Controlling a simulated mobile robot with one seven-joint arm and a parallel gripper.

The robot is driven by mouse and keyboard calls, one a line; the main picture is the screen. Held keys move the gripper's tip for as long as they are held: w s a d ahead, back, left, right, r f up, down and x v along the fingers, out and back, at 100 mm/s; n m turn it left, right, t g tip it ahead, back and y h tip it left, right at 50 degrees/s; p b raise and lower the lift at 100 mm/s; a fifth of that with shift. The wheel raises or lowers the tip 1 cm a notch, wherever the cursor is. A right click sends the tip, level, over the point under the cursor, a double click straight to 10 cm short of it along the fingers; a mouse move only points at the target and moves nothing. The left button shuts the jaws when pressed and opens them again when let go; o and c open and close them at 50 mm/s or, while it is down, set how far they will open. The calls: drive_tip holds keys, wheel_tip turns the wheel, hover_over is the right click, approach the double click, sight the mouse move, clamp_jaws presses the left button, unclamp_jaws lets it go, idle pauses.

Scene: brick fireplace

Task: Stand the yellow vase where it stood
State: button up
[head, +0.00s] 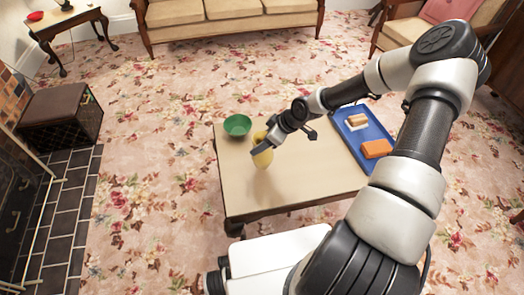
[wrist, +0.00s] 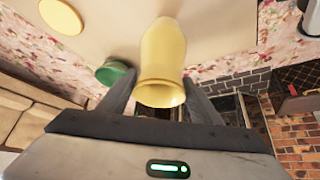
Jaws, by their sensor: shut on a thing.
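My gripper (wrist: 160,98) is shut on the yellow vase (wrist: 160,60), with a finger on either side of it just below its rim. In the wrist view the vase's open mouth faces the camera. In the head view the vase (head: 263,159) is upright over the left part of the tan table (head: 300,183), and my gripper partly covers it. I cannot tell whether its base touches the table. A flat, round, pale yellow disc (wrist: 61,15) lies on the tabletop, apart from the vase; a bit of yellow behind the vase (head: 259,136) may be this disc.
A green bowl (head: 237,125) sits near the table's far left corner. A blue tray (head: 352,139) at the right holds an orange block (head: 376,148) and a smaller orange-and-white item (head: 357,121). The front middle of the table is clear.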

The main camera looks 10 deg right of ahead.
drive_tip(key=shift+f+b, duration=0.4)
drive_tip(key=shift+f, duration=1.25)
drive_tip(key=shift+f, duration=0.15)
drive_tip(key=o, duration=1.7)
drive_tip(key=p+v, duration=0.4)
drive_tip(key=v, duration=0.8)
